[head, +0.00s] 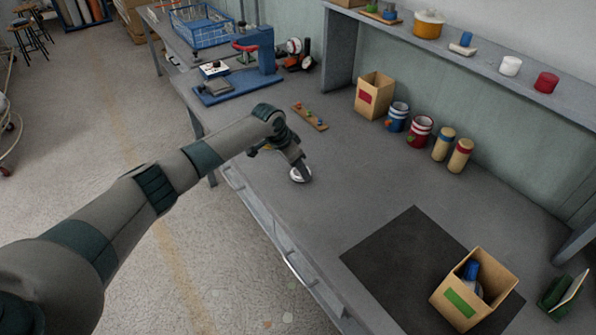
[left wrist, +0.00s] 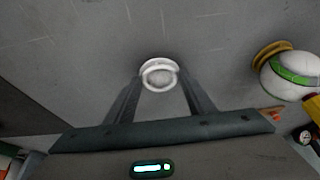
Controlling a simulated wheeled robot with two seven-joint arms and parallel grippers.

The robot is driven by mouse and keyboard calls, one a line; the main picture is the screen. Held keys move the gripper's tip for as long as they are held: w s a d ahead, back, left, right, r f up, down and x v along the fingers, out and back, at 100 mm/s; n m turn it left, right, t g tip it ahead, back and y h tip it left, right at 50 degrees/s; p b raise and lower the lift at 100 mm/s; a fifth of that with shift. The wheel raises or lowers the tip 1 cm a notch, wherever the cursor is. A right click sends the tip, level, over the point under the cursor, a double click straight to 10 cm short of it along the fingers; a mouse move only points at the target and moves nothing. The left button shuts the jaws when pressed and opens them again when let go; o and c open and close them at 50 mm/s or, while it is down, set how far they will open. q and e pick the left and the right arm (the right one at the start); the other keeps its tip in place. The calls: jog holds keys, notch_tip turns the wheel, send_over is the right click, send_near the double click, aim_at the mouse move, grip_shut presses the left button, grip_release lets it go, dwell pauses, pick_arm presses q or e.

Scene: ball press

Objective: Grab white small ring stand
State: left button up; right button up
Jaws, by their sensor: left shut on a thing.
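The small white ring stand (head: 299,175) is near the front edge of the grey workbench, at the tips of my left gripper (head: 302,168). In the left wrist view, the white ring stand (left wrist: 159,75) sits between the two fingertips of my left gripper (left wrist: 160,88), which are closed on its sides. I cannot tell whether it touches the bench or is slightly raised. My right gripper is in neither view.
A white ball with a green stripe (left wrist: 290,72) rests by a yellow ring (left wrist: 268,54), right of the gripper. A blue press (head: 240,75) stands on the bench beyond. A dark mat (head: 390,255) and cardboard box (head: 450,295) are at right. Bench between is clear.

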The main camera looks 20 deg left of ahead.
pick_arm(q)
notch_tip(320, 180, up, 2)
jog(key=shift+r+b, duration=0.25)
jog(key=shift+b, duration=0.25)
jog(key=s+d+r, duration=0.1)
jog(key=d, duration=0.1)
jog(key=s+d+r+b, duration=0.1)
jog(key=s+d+r, duration=0.1)
jog(key=shift+s+d+r, duration=0.2)
jog(key=s+d+r, duration=0.2)
jog(key=s+d+r+b, duration=0.1)
jog(key=s+d+r, duration=0.1)
jog(key=shift+d, duration=0.35)
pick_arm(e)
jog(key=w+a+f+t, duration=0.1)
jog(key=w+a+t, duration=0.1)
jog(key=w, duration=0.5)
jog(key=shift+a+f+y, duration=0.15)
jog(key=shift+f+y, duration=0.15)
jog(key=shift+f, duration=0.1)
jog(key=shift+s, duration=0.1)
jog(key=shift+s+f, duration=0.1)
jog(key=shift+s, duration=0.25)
